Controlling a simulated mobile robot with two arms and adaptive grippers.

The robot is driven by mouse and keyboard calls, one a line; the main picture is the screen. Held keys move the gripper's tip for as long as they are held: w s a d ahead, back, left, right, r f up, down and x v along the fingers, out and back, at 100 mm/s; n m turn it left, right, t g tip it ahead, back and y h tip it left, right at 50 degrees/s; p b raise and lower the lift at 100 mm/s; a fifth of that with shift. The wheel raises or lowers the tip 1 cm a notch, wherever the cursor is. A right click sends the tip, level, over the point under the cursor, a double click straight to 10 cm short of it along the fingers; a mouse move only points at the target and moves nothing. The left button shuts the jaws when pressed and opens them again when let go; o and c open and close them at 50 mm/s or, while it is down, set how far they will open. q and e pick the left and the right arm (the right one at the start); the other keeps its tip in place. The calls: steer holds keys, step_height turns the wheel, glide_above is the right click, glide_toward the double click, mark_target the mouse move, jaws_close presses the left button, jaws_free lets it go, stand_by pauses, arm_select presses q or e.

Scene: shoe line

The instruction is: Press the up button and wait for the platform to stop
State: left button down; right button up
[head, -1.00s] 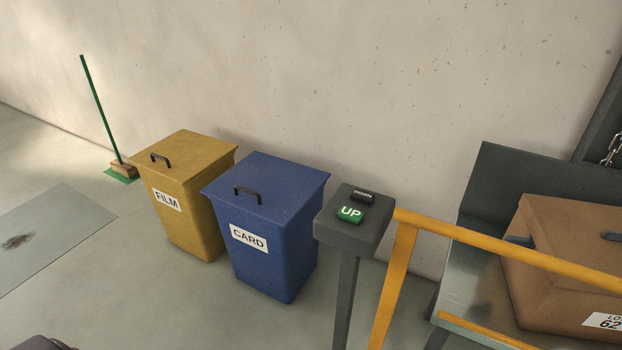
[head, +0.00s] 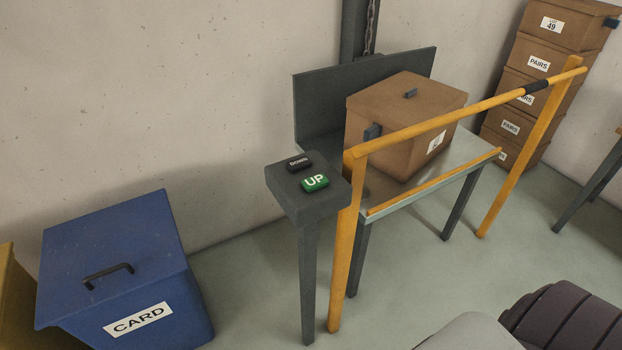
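The green UP button (head: 314,183) sits on top of a grey post (head: 307,240), with the black DOWN button (head: 298,163) just behind it. Right of the post is the platform (head: 378,190), a flat metal deck on dark legs with a grey back panel (head: 314,105). A brown lidded box (head: 408,100) stands on the deck. Neither gripper shows. A dark ribbed part and a grey part at the bottom right look like my own arm.
A yellow barrier (head: 345,270) runs along the platform's front. A blue CARD bin (head: 115,240) stands left of the post, with part of a yellow bin (head: 15,310) beyond. Stacked brown boxes (head: 535,90) stand at the back right. Floor before the post is clear.

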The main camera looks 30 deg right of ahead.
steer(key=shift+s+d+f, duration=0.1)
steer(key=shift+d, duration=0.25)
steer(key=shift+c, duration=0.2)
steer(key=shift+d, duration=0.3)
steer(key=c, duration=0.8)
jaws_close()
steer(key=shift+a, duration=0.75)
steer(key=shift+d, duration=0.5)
